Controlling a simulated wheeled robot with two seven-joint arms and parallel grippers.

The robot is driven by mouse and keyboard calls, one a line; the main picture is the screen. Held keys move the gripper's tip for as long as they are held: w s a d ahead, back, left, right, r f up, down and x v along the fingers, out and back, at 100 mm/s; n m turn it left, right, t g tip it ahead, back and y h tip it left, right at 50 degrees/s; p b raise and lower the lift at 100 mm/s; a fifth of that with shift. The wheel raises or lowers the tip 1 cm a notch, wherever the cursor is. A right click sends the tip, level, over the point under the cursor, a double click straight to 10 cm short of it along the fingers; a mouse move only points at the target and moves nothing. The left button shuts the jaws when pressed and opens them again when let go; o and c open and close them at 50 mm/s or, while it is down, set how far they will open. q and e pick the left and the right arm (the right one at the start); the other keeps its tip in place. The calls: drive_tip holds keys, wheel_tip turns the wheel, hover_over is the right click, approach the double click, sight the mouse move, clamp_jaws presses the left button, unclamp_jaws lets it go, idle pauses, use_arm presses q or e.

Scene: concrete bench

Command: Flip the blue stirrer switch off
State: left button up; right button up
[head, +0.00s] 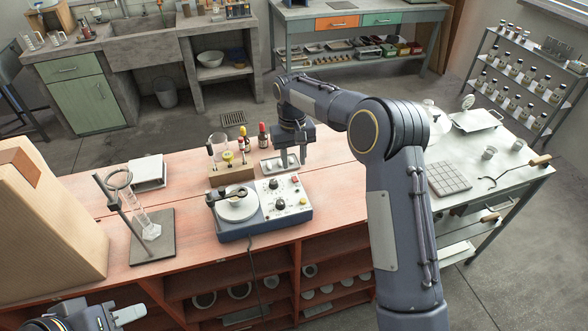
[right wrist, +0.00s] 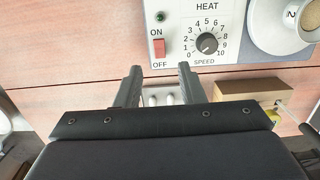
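The blue stirrer (head: 258,222) stands on the red bench, with a round white plate and a control panel on top. Its red rocker switch (right wrist: 159,48) sits between the ON and OFF labels at the panel's edge in the right wrist view, and at the panel's far right corner in the head view (head: 295,179). I cannot tell which side is pressed. My right gripper (head: 293,161) is open and empty behind the stirrer; its fingers (right wrist: 160,87) are apart from the switch. My left gripper (head: 128,314) is partly visible at the bottom left; its opening is unclear.
A metal tray (head: 272,167) lies under my right gripper. A ring stand (head: 150,250) with a glass cylinder and a cardboard box (head: 45,225) are at left. A speed knob (right wrist: 207,43) is beside the switch.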

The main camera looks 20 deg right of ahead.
sight(294, 176)
drive_tip(key=shift+w+r, duration=0.1)
drive_tip(key=shift+r, duration=1.55)
drive_tip(key=s+d+r+t+y, duration=0.1)
drive_tip(key=s+d+r, duration=0.2)
drive_tip(key=s+r, duration=0.35)
drive_tip(key=s+d+r+t+y, duration=0.15)
drive_tip(key=s+d+r, duration=0.25)
drive_tip(key=s, duration=0.5)
drive_tip(key=s+a+f+m+t, duration=0.1)
drive_tip(key=s+f+t, duration=0.1)
drive_tip(key=s, duration=0.8)
drive_tip(key=s+a+f+m+t+y, duration=0.1)
drive_tip(key=s+a+f+t, duration=0.1)
drive_tip(key=s, duration=0.9)
drive_tip(key=shift+s+a+f, duration=0.2)
drive_tip(key=shift+f, duration=0.4)
